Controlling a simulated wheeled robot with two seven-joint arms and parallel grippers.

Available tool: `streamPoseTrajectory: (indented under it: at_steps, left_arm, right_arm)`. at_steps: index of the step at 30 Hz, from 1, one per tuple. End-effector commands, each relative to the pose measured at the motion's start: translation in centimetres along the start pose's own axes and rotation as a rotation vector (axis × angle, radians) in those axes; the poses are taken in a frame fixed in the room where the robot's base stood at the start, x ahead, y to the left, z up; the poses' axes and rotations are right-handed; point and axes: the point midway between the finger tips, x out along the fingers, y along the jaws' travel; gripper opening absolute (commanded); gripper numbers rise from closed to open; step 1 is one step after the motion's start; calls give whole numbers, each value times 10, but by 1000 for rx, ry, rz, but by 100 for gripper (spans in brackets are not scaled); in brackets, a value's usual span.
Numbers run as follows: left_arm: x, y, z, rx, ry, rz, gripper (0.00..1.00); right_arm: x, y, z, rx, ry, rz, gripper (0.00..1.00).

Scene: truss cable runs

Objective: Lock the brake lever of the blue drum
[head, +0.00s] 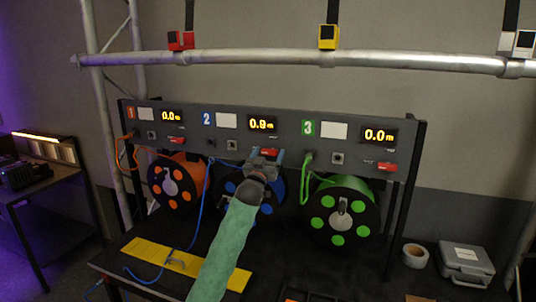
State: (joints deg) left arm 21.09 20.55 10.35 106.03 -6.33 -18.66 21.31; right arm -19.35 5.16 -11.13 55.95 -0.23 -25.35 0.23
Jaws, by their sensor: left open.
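The blue drum (231,186) hangs under the middle section of the rack, marked 2, and my left arm hides much of it. A red brake lever (270,152) shows on the panel above it, below the display reading 0.9 m. My left gripper (265,157) is open, with its fingers at this red lever, one on either side in the picture. I cannot tell whether they touch it. A blue cable (205,187) runs down from the panel to the table. My right gripper is not in view.
The orange drum (175,183) and green drum (341,211) stand on either side, under displays reading 0.0 m. A yellow strip (145,249) lies on the table. A tape roll (415,255) and grey case (466,262) are at the right. A truss bar (270,57) runs above.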

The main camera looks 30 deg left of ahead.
Motion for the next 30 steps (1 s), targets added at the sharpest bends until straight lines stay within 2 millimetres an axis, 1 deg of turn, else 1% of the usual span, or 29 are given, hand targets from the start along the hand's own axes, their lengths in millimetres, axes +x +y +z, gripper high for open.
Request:
streamPoseTrajectory:
  at_steps: [3, 4, 8, 9, 10, 11, 20, 26, 30]
  left_arm:
    - [0, 0, 0, 0, 0, 0, 76]
    - [0, 0, 0, 0, 0, 0, 74]
    - [0, 0, 0, 0, 0, 0, 49]
    - [0, 0, 0, 0, 0, 0, 41]
    - [0, 0, 0, 0, 0, 0, 35]
    - [0, 0, 0, 0, 0, 0, 32]
    - [0, 0, 0, 27, 0, 12, 32]
    - [0, -1, 0, 110, 0, 45, 32]
    - [1, -2, -1, 201, 1, 82, 32]
  right_arm:
    - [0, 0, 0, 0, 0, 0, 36]
    - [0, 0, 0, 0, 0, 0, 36]
    - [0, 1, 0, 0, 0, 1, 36]
    - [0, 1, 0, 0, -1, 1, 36]
    - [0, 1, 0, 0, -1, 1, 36]
    - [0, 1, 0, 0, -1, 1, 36]
    - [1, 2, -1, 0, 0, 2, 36]
    - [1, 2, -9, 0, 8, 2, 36]
    - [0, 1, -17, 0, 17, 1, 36]
